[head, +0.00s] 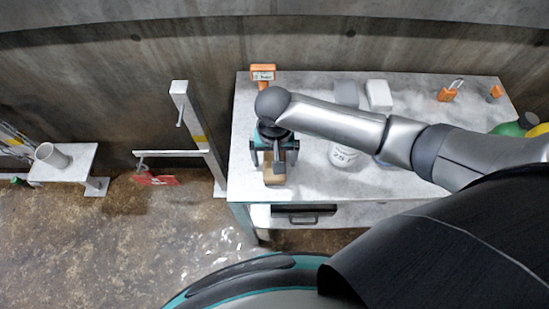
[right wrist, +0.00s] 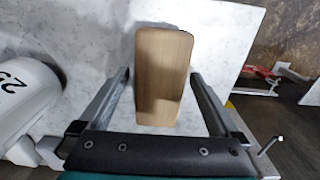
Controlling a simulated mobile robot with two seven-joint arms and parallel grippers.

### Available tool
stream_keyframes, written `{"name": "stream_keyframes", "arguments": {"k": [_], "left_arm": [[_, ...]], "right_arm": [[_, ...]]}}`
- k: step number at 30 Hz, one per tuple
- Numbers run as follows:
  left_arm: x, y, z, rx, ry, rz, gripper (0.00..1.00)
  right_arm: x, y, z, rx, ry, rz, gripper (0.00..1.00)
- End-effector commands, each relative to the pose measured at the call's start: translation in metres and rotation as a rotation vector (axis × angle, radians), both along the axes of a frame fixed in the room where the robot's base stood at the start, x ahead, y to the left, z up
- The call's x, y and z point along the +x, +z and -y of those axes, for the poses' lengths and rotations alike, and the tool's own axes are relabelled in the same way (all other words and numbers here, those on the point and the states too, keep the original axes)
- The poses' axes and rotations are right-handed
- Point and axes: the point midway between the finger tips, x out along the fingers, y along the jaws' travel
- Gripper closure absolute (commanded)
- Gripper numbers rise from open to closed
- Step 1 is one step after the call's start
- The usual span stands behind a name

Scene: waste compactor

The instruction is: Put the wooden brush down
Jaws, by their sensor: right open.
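The wooden brush (head: 274,176) lies on the grey-white worktable near its left front part, below my right gripper (head: 275,158). In the right wrist view the brush (right wrist: 162,75) shows as a plain, pale wooden block with rounded corners. The two fingers of my right gripper (right wrist: 160,76) stand apart on either side of it, with a narrow gap at each side. The underside of the brush is hidden. My left gripper is not in view.
A white container marked 25 (head: 343,155) stands right of the brush; it also shows in the right wrist view (right wrist: 22,95). Pale blocks (head: 379,95) and an orange padlock (head: 447,93) lie farther back. An orange device (head: 263,74) is at the back edge. The table's left edge is close.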

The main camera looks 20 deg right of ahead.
Motion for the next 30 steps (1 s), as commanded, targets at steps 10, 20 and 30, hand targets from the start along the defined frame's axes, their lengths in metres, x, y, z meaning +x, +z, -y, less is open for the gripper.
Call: {"name": "stream_keyframes", "arguments": {"k": [10, 20, 30], "left_arm": [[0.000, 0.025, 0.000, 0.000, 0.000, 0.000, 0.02], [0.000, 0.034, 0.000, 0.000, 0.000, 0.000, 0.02], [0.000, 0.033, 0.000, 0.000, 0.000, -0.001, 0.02]], "right_arm": [[0.001, 0.077, -0.001, 0.003, 0.000, 0.003, 0.02], [0.001, 0.113, 0.000, 0.001, -0.002, 0.000, 0.02], [0.000, 0.114, 0.000, 0.000, -0.002, -0.001, 0.02]]}}
